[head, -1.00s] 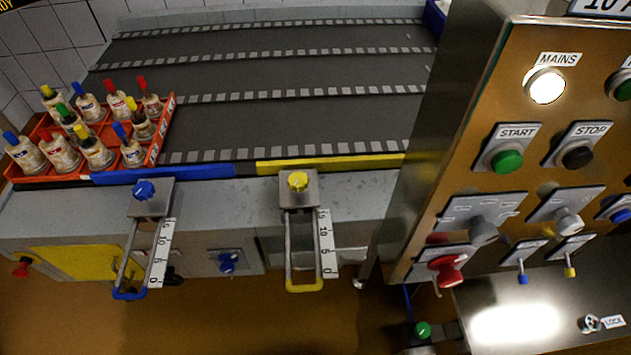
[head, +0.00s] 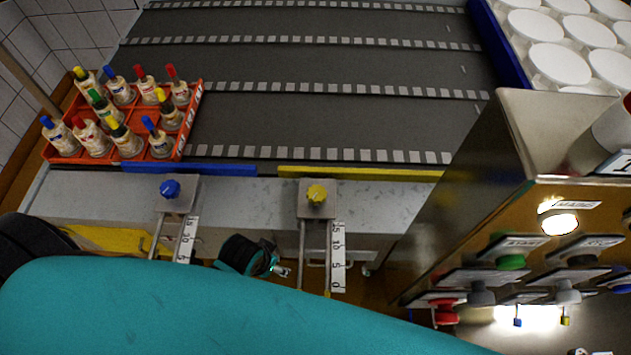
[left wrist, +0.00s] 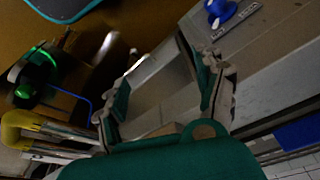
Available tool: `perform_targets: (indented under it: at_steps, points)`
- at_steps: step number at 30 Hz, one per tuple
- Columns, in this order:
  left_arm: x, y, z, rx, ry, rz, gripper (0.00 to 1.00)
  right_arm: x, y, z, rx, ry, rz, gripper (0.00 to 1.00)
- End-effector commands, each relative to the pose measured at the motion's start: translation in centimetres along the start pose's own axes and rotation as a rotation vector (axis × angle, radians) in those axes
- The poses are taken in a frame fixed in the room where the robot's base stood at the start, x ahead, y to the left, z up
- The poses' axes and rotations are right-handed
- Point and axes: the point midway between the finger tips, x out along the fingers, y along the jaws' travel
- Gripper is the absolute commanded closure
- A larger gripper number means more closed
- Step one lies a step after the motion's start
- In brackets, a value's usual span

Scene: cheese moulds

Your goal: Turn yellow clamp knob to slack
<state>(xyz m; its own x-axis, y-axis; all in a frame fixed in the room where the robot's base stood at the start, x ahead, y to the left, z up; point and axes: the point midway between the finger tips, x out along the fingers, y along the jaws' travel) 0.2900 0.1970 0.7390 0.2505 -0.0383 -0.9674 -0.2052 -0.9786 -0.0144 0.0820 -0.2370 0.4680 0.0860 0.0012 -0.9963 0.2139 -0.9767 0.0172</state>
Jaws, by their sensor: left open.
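The yellow clamp knob (head: 317,194) sits on a metal block at the front edge of the conveyor bench, below a yellow strip. A scale plate (head: 338,257) and rods hang from that block. My left gripper (head: 284,270) is below and left of the knob, apart from it, left of the rods. In the left wrist view its two fingers (left wrist: 153,62) are spread, with nothing between them. My right gripper is in neither view.
A blue clamp knob (head: 170,188) stands to the left. An orange crate (head: 190,125) of bottles is behind it. The metal control panel (head: 470,170) rises at right. My teal arm covers the lower head view.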

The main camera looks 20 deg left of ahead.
Motion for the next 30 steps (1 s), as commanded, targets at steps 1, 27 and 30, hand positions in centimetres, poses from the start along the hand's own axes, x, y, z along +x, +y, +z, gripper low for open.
perform_targets:
  at_steps: [1,27,30]
  points:
    - [-2.1,0.0,-0.9,0.004,0.012,0.001,0.3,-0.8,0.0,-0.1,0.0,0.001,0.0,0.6]
    - [-13.7,4.6,-20.2,1.191,0.167,0.39,0.3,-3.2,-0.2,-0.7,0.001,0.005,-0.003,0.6]
    - [-15.8,1.6,-21.9,1.351,0.133,0.433,0.3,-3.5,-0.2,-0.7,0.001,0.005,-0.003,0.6]
